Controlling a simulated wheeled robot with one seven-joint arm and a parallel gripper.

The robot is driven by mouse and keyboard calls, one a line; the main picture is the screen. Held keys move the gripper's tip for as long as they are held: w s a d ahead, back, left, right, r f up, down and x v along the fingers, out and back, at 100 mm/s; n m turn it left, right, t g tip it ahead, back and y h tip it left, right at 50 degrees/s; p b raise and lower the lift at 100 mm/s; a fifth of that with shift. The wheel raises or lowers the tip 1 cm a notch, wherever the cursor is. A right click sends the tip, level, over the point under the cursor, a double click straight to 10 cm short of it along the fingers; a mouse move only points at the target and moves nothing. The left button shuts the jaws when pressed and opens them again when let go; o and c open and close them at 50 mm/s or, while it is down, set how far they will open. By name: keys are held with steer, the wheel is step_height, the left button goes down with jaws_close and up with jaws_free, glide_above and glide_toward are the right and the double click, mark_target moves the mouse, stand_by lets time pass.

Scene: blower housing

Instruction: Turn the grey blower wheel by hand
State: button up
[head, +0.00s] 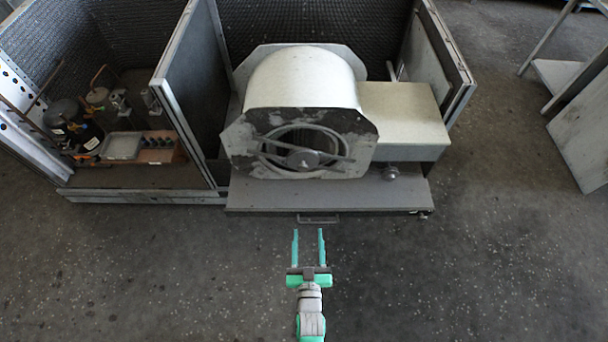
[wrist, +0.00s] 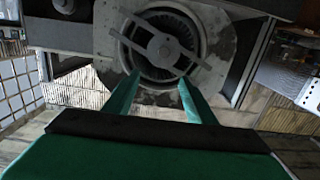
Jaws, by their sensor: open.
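The grey blower wheel sits inside the round inlet of the blower housing (head: 305,82). In the head view the wheel (head: 281,146) shows only in part, behind a bracket bar with a round hub (head: 302,158). In the wrist view the wheel (wrist: 190,37) shows as a ring of dark vanes, with the bar (wrist: 140,47) crossing it at a slant. My gripper (head: 308,233) is open and empty, in front of the housing and its sliding tray. In the wrist view its green fingers (wrist: 158,88) point toward the lower part of the inlet. They look apart from the wheel.
The housing stands on a metal tray (head: 330,197) with a front handle (head: 318,219). A pale box (head: 405,112) adjoins it on the right. A panel (head: 190,95) separates the left bay, which holds a compressor (head: 75,125). A shelf unit (head: 580,120) stands far right. The floor in front is clear.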

glide_toward(303, 170)
steer(key=shift+t, duration=0.4)
steer(key=w, duration=0.7)
steer(key=shift+a+f, duration=0.2)
steer(key=shift+f, duration=0.2)
steer(key=shift+w+a, duration=0.15)
steer(key=shift+w, duration=0.25)
steer(key=shift+c, duration=0.6)
steer(key=shift+d, duration=0.3)
jaws_close()
steer(key=shift+w+a, duration=0.1)
steer(key=shift+m, duration=0.3)
